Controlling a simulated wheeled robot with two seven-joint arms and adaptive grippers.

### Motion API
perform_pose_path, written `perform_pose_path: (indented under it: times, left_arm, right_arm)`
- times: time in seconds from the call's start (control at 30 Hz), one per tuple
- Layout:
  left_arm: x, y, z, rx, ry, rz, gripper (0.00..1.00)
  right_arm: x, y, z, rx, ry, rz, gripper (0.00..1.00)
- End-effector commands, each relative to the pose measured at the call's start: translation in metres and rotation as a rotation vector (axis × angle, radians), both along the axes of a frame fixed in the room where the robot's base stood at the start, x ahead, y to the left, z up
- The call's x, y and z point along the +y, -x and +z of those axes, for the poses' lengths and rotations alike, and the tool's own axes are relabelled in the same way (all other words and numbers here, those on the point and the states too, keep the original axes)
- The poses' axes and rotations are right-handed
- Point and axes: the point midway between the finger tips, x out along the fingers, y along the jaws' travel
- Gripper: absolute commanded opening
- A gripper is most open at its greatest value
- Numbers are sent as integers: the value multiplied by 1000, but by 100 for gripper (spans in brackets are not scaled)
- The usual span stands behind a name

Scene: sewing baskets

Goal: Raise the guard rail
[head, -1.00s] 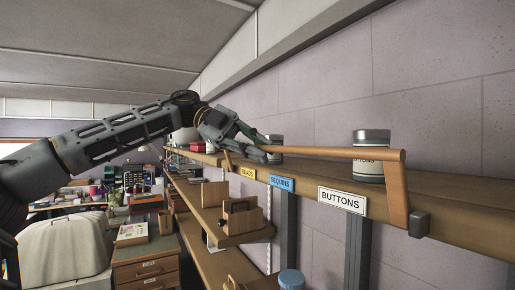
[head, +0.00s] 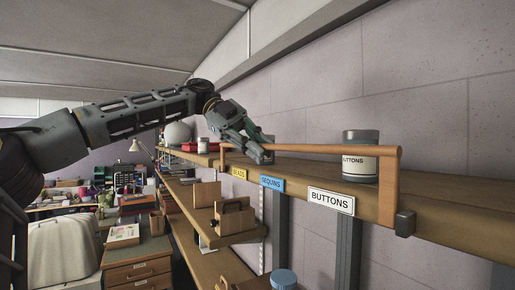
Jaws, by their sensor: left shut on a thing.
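The guard rail (head: 325,149) is a light wooden bar with an end arm at each side, at the front edge of the wooden shelf (head: 440,222). Its near end arm (head: 389,188) stands close to upright over a dark hinge block, and the bar is above the shelf's front edge, crossing in front of the buttons jar (head: 360,168). My left gripper (head: 262,153) comes from the left and is shut on the bar, left of its middle. The fingers hide that part of the bar. My right gripper is not in view.
Labels for beads (head: 239,174), sequins (head: 271,183) and buttons (head: 331,201) hang on the shelf front. A lower shelf holds a wooden box (head: 232,217). The purple wall (head: 435,110) lies close behind the shelf.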

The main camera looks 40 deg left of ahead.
Motion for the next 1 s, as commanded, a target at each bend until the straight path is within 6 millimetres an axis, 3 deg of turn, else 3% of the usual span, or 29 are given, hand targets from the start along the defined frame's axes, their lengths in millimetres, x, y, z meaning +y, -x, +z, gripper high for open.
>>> perform_pose_path:
  times: [0.33,0.37,0.53,1.0]
  left_arm:
    - [0,0,2,-2,2,2,0]
    - [0,0,2,-2,2,2,13]
    - [0,0,1,-2,2,2,34]
    - [3,0,2,1,0,1,34]
  right_arm:
    - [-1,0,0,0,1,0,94]
    - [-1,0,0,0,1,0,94]
    - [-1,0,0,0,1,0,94]
    - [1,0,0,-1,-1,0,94]
